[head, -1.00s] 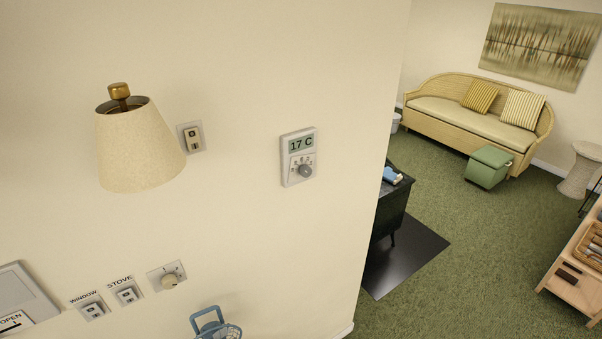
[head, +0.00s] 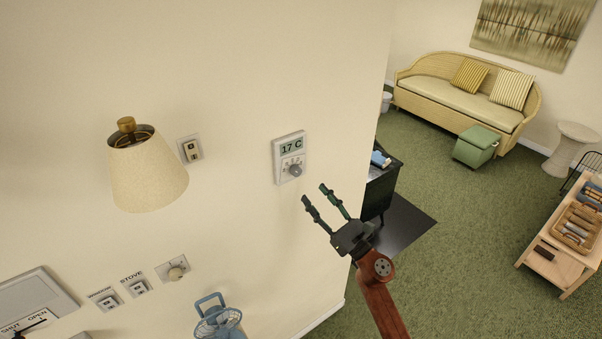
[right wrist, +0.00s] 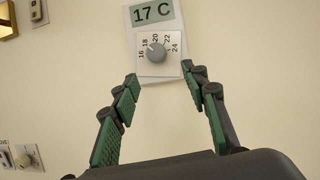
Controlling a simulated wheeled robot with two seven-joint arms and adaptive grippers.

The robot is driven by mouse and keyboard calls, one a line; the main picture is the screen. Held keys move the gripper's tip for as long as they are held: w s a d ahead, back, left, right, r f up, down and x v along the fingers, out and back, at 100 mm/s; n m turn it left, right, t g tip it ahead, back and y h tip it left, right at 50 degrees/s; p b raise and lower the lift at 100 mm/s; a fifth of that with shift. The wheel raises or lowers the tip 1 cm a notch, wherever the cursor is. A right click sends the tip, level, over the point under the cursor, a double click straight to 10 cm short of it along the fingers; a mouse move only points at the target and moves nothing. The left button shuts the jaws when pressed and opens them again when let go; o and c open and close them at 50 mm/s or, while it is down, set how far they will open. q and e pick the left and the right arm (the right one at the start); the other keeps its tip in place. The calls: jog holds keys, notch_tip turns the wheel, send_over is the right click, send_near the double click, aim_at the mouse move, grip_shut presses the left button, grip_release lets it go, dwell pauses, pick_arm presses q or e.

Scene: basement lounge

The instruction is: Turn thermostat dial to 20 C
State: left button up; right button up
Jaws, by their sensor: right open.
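The thermostat (head: 289,157) is a white box on the cream wall with a display reading 17 C. Its round grey dial (head: 295,170) sits below the display. In the right wrist view the dial (right wrist: 157,52) is ringed by marks from 16 to 24, and its pointer is up and left, near 18 or a little below. My right gripper (head: 315,193) is open and empty, below and slightly right of the dial, apart from it. In the right wrist view its green-padded fingers (right wrist: 162,78) stand below and to either side of the dial. My left gripper is not in view.
A lamp (head: 148,178) and a switch (head: 191,149) are left of the thermostat. Labelled window and stove switches, another wall knob (head: 175,269) and a blue fan (head: 218,318) are lower. A black stove (head: 380,188) stands beyond the wall's right edge.

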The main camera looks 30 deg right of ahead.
aim_at(299, 175)
jog(key=p+x, duration=0.1)
jog(key=x, duration=0.2)
jog(key=r+p+x, duration=0.1)
jog(key=p+x, duration=0.1)
jog(key=x, duration=0.2)
jog(key=shift+s+a, duration=0.15)
jog(key=shift+s, duration=0.1)
jog(key=shift+w, duration=0.5)
jog(key=shift+c, duration=0.6)
grip_shut()
